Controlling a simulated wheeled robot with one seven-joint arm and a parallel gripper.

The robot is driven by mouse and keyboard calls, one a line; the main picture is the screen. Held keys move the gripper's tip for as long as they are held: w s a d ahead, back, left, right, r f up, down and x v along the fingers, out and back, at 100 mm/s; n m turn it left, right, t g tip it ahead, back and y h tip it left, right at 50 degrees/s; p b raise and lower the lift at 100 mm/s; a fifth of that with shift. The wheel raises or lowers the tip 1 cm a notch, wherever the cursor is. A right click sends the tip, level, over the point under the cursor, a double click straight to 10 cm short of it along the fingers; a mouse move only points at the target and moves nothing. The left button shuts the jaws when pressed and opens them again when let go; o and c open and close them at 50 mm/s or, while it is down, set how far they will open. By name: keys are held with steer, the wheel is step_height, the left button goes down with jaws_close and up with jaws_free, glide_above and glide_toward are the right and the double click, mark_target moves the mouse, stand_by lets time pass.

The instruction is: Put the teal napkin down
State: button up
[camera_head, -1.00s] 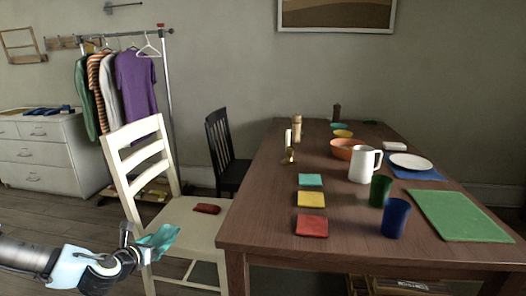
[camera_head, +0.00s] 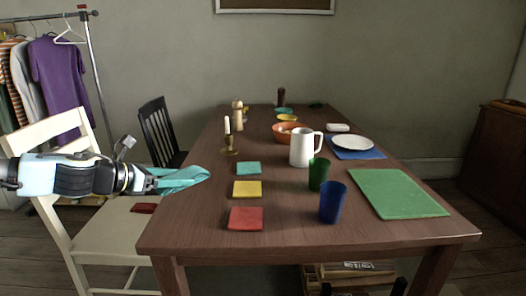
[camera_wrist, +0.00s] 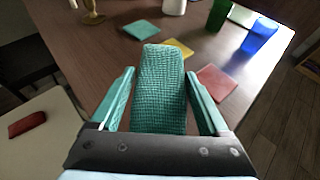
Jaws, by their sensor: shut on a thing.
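The teal napkin (camera_head: 182,178) is held in my gripper (camera_head: 152,181), above the left edge of the wooden table (camera_head: 205,215) and the white chair beside it. In the wrist view the napkin (camera_wrist: 162,88) is a textured, folded strip between my gripper's fingers (camera_wrist: 160,95), sticking out ahead over the table. My gripper is shut on it. On the table to its right lie a flat teal square (camera_head: 249,168), a yellow square (camera_head: 247,189) and a red square (camera_head: 246,218) in a row.
A brass candlestick (camera_head: 229,147) stands behind the squares. A white pitcher (camera_head: 302,148), green cup (camera_head: 319,174) and blue cup (camera_head: 332,203) stand right of them. The white chair (camera_head: 100,235) holds a red cloth (camera_head: 144,208). Bare tabletop shows around the squares.

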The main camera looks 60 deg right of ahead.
mark_target(182, 216)
steer(key=shift+f, duration=5)
steer(key=o, duration=1.2)
steer(key=shift+r, duration=0.1)
